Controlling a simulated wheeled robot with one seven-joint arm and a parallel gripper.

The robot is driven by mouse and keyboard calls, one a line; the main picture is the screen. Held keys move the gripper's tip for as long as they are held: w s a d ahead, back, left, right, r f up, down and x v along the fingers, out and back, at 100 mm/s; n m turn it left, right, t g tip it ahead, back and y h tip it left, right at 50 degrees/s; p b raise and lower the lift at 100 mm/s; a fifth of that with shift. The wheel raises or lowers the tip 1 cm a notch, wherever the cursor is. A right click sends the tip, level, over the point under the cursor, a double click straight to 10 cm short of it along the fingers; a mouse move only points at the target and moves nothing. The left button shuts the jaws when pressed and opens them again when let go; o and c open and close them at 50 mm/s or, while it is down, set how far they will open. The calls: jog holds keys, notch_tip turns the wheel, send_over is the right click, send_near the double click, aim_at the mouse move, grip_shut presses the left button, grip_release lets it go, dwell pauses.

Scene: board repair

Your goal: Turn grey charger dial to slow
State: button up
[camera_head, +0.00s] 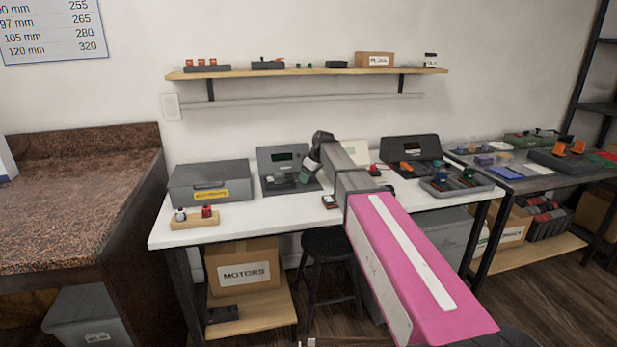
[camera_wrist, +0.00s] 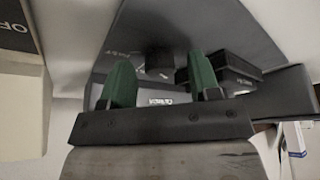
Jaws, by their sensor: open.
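The grey charger (camera_head: 283,157) stands upright on the white bench, left of the arm, with a small dark screen and a dark base in front. My gripper (camera_head: 307,175) is at the charger's front right, its green fingers pointing down towards the base. In the wrist view the two green fingers of my gripper (camera_wrist: 161,66) are apart, with nothing clearly held between them. Beyond them is the charger's dark face (camera_wrist: 140,38), with a dark block-like part (camera_wrist: 158,60) that may be the dial. Its setting cannot be read.
A grey case (camera_head: 209,183) and a wooden block with small knobs (camera_head: 195,221) lie to the left. A darker charger (camera_head: 411,152) and a grey tray (camera_head: 457,187) stand to the right.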

jog(key=c, duration=0.9)
jog(key=shift+m, duration=0.3)
jog(key=m+h, duration=0.1)
jog(key=m, duration=0.1)
jog(key=m+t, duration=0.1)
jog(key=m, duration=0.2)
jog(key=shift+s+a+t+h, duration=0.2)
jog(key=shift+t+h, duration=0.1)
jog(key=shift+h, duration=0.1)
jog(key=m+h, duration=0.1)
jog(key=m, duration=0.2)
jog(key=m+h, duration=0.1)
jog(key=m, duration=0.2)
jog(key=shift+t, duration=0.3)
jog(key=o, duration=0.9)
jog(key=shift+a, duration=0.1)
